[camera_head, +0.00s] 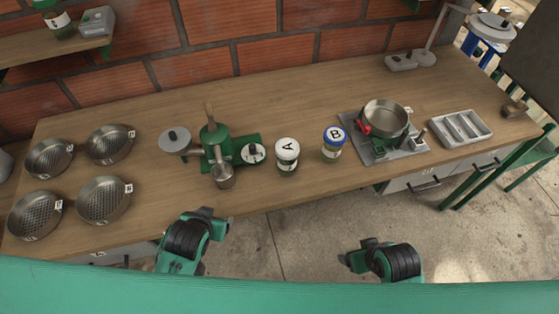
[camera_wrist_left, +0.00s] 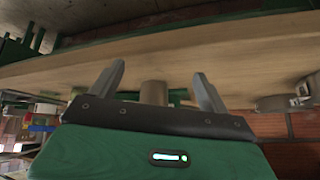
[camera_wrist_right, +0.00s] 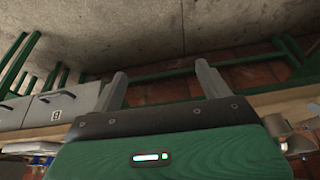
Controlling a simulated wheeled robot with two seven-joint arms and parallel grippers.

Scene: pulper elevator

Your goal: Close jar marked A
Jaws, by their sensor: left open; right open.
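Jar A (camera_head: 287,158) stands upright on the wooden counter, right of the green machine, with a white top and a black letter A. I cannot tell whether its lid is fully on. Jar B (camera_head: 334,146), with a blue rim, stands just to its right. My left gripper (camera_head: 207,214) is open and empty in front of the counter, left of and nearer than jar A. My right gripper (camera_head: 358,250) is open and empty in front of the counter, to the right. The wrist views show the open left fingers (camera_wrist_left: 158,82) and right fingers (camera_wrist_right: 160,82); neither shows jar A clearly.
A green machine (camera_head: 212,140) with a metal cup (camera_head: 223,177) and a black-knobbed round part (camera_head: 252,154) stands left of jar A. Several metal strainers (camera_head: 103,199) sit at far left. A pan (camera_head: 386,115) and a divided tray (camera_head: 461,129) are at right. The counter behind the jars is clear.

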